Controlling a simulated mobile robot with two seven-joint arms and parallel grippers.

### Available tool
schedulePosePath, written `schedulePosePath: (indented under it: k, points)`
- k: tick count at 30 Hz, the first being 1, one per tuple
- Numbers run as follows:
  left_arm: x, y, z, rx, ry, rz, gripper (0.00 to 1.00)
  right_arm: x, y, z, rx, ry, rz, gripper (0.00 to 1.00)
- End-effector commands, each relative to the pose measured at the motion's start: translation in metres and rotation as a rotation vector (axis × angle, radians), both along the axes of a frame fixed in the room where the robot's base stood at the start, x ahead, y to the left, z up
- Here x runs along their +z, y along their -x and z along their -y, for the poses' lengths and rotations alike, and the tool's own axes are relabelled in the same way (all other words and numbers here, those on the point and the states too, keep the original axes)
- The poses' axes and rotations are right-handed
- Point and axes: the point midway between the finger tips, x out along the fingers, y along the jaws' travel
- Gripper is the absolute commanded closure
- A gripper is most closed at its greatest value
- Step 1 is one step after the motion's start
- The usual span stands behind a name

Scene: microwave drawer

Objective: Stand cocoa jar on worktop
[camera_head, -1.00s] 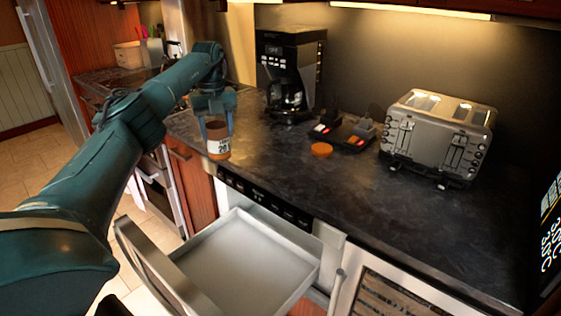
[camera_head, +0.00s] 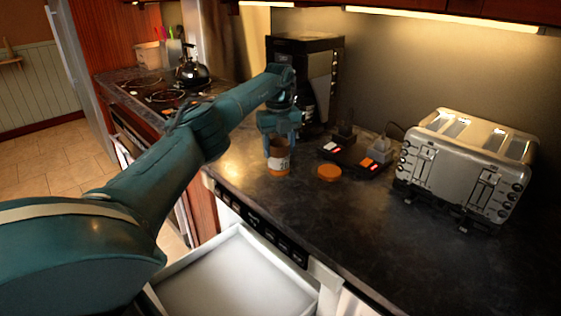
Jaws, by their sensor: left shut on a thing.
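The cocoa jar (camera_head: 278,158) is brown with a white label and an orange band at its base. It is upright and appears open at the top. My left gripper (camera_head: 279,139) comes down from above and is shut on the jar's upper part. The jar is over the dark worktop (camera_head: 330,225), close to its front edge; I cannot tell whether its base touches the surface. My right gripper is not in view.
An orange round lid (camera_head: 328,172) lies just right of the jar. Behind it is a black tray-like device (camera_head: 355,160) with lit patches. A toaster (camera_head: 465,165) stands at right, a coffee machine (camera_head: 320,75) behind my arm. An open drawer (camera_head: 240,280) sits below.

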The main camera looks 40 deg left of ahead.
Motion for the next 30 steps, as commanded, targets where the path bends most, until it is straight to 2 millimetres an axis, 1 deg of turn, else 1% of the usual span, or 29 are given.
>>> schedulePosePath:
  k: [5,9,11,22,23,30]
  points:
    - [-0.013,0.0,0.001,0.0,0.001,0.0,0.8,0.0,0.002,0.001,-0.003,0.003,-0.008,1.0]
    - [-0.034,0.0,0.001,0.0,0.001,-0.002,0.8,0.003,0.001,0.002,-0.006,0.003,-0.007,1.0]
    - [-0.04,0.0,0.0,0.0,0.0,-0.001,0.8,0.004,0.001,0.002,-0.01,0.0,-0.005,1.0]
    - [-0.047,0.0,0.0,-0.001,0.0,0.001,0.8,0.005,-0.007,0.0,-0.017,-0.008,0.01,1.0]
    - [-0.046,0.0,0.0,-0.001,0.0,0.001,0.47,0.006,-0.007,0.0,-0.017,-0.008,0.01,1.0]
    - [-0.046,0.0,0.0,-0.001,0.0,0.001,0.27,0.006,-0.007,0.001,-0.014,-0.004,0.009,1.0]
